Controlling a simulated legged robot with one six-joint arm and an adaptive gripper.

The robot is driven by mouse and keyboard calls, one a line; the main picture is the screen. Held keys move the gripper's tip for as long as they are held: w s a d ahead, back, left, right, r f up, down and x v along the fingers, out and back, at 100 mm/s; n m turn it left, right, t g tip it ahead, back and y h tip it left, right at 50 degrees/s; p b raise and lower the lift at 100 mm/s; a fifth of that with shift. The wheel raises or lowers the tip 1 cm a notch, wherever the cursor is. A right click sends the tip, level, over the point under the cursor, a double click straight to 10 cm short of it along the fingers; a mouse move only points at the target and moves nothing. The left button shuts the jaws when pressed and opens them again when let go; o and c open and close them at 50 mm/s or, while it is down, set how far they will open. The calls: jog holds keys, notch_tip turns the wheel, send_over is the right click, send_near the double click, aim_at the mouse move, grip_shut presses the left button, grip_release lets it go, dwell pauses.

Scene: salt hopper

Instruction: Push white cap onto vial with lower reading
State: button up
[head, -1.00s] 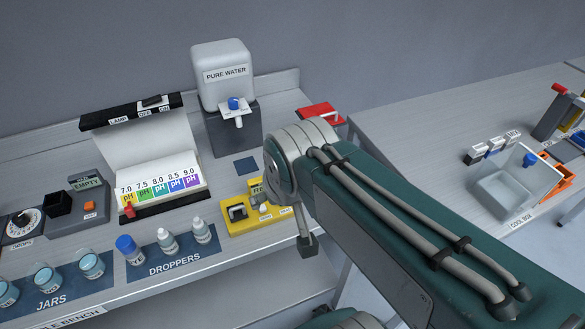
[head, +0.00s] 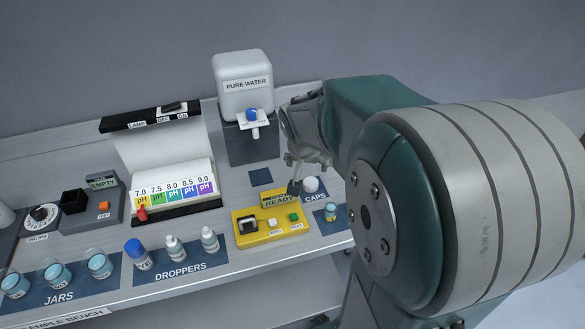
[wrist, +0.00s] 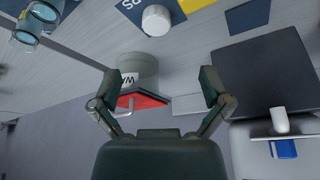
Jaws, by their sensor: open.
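A white cap (head: 312,185) sits on the blue CAPS mat (head: 322,197) right of the yellow reader. It also shows in the wrist view (wrist: 156,20), near the top. A small vial with teal liquid (head: 331,211) stands at the mat's front, partly by my arm. Two glass vials with teal liquid show at the wrist view's upper left, a nearer one (wrist: 27,29) and another (wrist: 45,11). I see no readings on them. My gripper (wrist: 158,76) is open and empty, its fingers apart. In the head view it hangs just left of the cap, partly hidden by my wrist.
The yellow reader (head: 272,238) shows READY. Left of it stand droppers (head: 175,248), jars (head: 100,266) and the pH chart (head: 174,190). The water dispenser (head: 243,92) stands behind. A grey-green bin (wrist: 140,68) and red panel (wrist: 147,101) lie ahead in the wrist view.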

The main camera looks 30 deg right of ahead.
send_over(310, 183)
jog(key=s+a, duration=0.1)
jog(key=a, duration=0.1)
notch_tip(310, 183, down, 5)
jog(key=shift+s, duration=0.1)
jog(key=shift+d+x, duration=0.15)
jog(key=shift+x, duration=1.25)
jog(key=shift+d+x, duration=0.15)
jog(key=shift+x, duration=1.25)
jog(key=shift+s, duration=0.2)
jog(key=c, duration=0.8)
